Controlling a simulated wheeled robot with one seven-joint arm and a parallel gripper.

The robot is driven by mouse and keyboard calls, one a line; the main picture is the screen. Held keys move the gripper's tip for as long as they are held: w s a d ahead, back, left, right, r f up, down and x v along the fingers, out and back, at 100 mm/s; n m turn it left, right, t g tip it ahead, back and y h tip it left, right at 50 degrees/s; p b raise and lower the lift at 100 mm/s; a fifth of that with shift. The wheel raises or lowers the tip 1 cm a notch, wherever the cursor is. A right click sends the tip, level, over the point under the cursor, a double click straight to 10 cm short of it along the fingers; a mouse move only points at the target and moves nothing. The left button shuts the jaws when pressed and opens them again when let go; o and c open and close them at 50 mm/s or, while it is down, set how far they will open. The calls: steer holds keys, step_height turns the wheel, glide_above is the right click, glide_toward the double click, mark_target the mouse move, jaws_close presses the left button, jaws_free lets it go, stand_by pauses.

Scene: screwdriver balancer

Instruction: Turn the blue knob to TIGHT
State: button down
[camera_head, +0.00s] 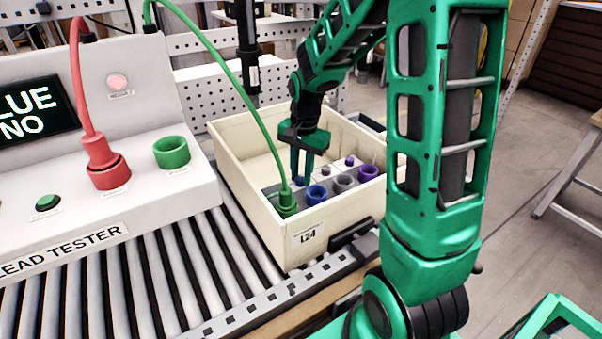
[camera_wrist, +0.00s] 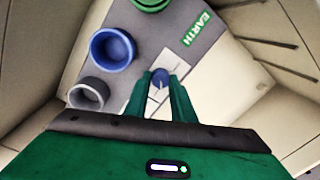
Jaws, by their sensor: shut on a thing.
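The blue knob (camera_wrist: 160,77) sits on a grey panel (camera_wrist: 205,25) inside a cream crate (camera_head: 237,143). It is small and round, with a pale line on its top, beside a white label strip. My gripper (camera_wrist: 163,82) points down into the crate, with a green finger on each side of the knob, shut on it. In the head view my gripper (camera_head: 301,178) hides most of the knob. The label wording by the knob is too small to read. A larger blue socket (camera_head: 316,194) is in front of the gripper on the same panel.
Grey (camera_head: 343,182) and purple (camera_head: 367,172) sockets line the panel, with small grey and purple knobs behind. A green plug (camera_head: 286,203) with its cable sits at the panel's left end. The lead tester (camera_head: 110,215) stands left of the crate. The crate walls rise close around my gripper.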

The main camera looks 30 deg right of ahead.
mark_target(302, 178)
steer(key=shift+w+r+m, duration=0.1)
steer(key=shift+w+m, duration=0.1)
steer(key=shift+m, duration=0.6)
steer(key=c, duration=1.5)
jaws_free()
steer(key=shift+s, duration=0.1)
steer(key=r, duration=1)
steer(key=shift+s+r, duration=0.2)
steer(key=shift+r, duration=0.1)
